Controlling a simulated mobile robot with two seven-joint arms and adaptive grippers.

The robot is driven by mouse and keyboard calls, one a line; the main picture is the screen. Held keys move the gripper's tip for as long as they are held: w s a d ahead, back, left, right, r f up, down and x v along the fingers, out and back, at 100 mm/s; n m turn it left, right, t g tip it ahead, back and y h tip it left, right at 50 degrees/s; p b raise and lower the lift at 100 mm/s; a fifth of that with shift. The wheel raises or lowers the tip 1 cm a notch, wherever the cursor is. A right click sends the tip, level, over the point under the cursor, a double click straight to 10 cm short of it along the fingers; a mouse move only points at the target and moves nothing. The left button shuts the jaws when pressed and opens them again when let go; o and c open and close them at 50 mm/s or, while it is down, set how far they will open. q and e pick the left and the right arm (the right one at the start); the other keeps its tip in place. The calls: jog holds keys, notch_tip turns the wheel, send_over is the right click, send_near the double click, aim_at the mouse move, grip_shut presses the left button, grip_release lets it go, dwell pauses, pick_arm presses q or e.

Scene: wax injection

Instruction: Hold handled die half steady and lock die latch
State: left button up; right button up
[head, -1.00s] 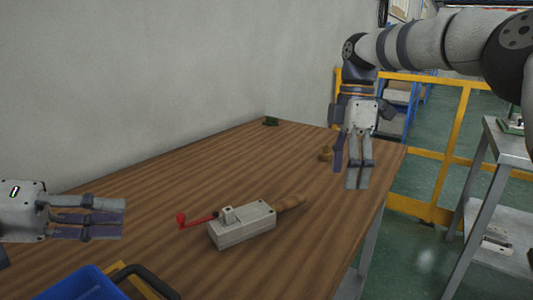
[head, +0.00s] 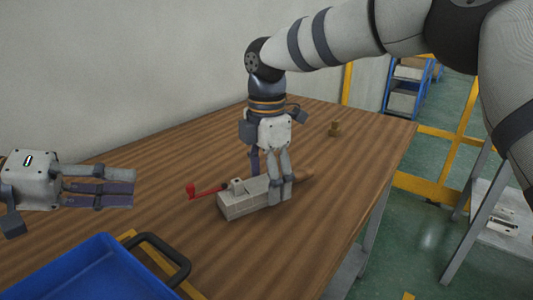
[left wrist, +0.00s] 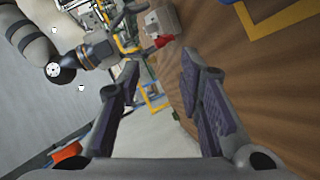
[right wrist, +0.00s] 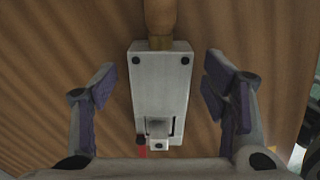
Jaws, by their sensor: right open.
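The die (head: 240,205) is a grey block lying on the wooden table, with a red latch lever (head: 207,190) at its left end and a wooden handle (head: 303,176) at its right end. My right gripper (head: 278,202) is over the handle end of the die. In the right wrist view the die (right wrist: 160,95) lies between its two open fingers, with gaps on both sides; the wooden handle (right wrist: 160,18) points up. My left gripper (head: 134,188) is apart from the die, to its left. In the left wrist view its fingers (left wrist: 160,75) are spread and empty.
A blue bin (head: 95,270) with a black handle stands at the table's front left. A yellow rail is beyond the table's right edge.

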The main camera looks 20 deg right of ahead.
jog(key=shift+f, duration=0.5)
grip_shut()
pick_arm(q)
jog(key=c, duration=0.4)
jog(key=d+r+m+y, duration=0.1)
jog(key=d+y, duration=0.1)
jog(key=d, duration=0.1)
jog(key=w+d+r+m+y, duration=0.1)
jog(key=d+y, duration=0.1)
jog(key=y, duration=0.1)
jog(key=w+d+r+m+y, duration=0.1)
jog(key=d+y, duration=0.1)
jog(key=d, duration=0.1)
jog(key=shift+w+d+r+m+y, duration=0.15)
jog(key=shift+d+r+m+y, duration=0.15)
jog(key=shift+d+m, duration=0.1)
grip_shut()
jog(key=d+r+t+y, duration=0.2)
jog(key=d+r+y, duration=0.2)
jog(key=d+r, duration=0.1)
jog(key=shift+w+t, duration=0.2)
jog(key=shift+t, duration=0.2)
jog(key=shift+a, duration=0.1)
